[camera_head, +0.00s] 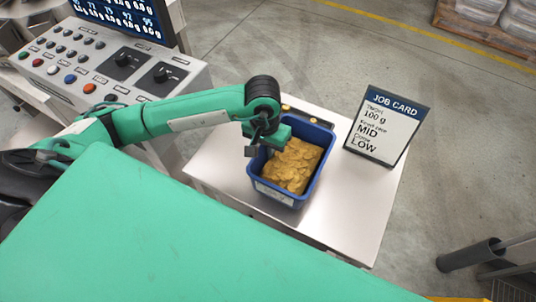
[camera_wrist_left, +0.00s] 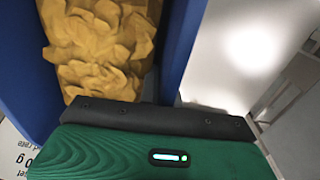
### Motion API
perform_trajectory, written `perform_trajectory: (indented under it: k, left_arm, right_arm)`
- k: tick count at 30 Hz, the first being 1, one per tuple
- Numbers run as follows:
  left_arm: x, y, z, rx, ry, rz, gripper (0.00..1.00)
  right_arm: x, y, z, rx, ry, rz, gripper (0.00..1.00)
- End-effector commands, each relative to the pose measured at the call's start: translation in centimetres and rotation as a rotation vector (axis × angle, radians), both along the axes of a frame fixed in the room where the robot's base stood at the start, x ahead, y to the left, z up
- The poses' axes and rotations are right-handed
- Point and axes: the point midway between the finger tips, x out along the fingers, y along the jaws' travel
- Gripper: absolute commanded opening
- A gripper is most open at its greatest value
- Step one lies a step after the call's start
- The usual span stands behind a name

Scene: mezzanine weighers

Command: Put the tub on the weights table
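A blue tub (camera_head: 318,178) holding yellow-brown crisp-like flakes (camera_head: 292,165) stands upright on a small white table (camera_head: 350,205). It has a white label on its near wall. My left gripper (camera_head: 262,142) is at the tub's far left rim, pointing down, with a dark finger beside the wall. In the left wrist view the dark finger edge (camera_wrist_left: 150,114) crosses close over the tub's blue wall (camera_wrist_left: 180,45), with the flakes above left. The second finger is hidden, so I cannot tell whether it grips the wall. My right gripper is out of view.
A job card (camera_head: 388,125) stands on the table right of the tub. A control console (camera_head: 105,65) with buttons and a screen is at the upper left. Loaded sacks (camera_head: 490,12) are at the top right. The grey floor (camera_head: 300,50) behind the table is clear.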

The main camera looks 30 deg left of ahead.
Motion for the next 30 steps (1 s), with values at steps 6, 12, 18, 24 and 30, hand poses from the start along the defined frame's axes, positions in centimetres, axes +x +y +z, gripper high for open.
perform_trajectory:
  k: [6, 12, 18, 24, 30]
  left_arm:
    - [-0.1, 0.0, -2.5, 0.000, 0.005, 0.002, 0.00]
    - [0.0, 0.0, -3.7, 0.000, 0.000, 0.000, 0.00]
    - [0.0, 0.0, -3.9, 0.000, 0.000, 0.000, 0.00]
    - [0.0, 0.0, -3.9, 0.001, 0.000, 0.000, 0.24]
    - [0.0, 0.0, -3.9, 0.001, 0.000, 0.000, 0.26]
  right_arm:
    - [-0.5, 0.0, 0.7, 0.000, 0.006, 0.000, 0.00]
    - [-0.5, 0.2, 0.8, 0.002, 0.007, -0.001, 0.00]
    - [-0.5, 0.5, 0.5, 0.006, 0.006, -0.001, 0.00]
    - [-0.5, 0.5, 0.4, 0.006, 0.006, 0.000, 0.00]
    - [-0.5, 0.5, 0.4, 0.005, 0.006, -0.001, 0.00]
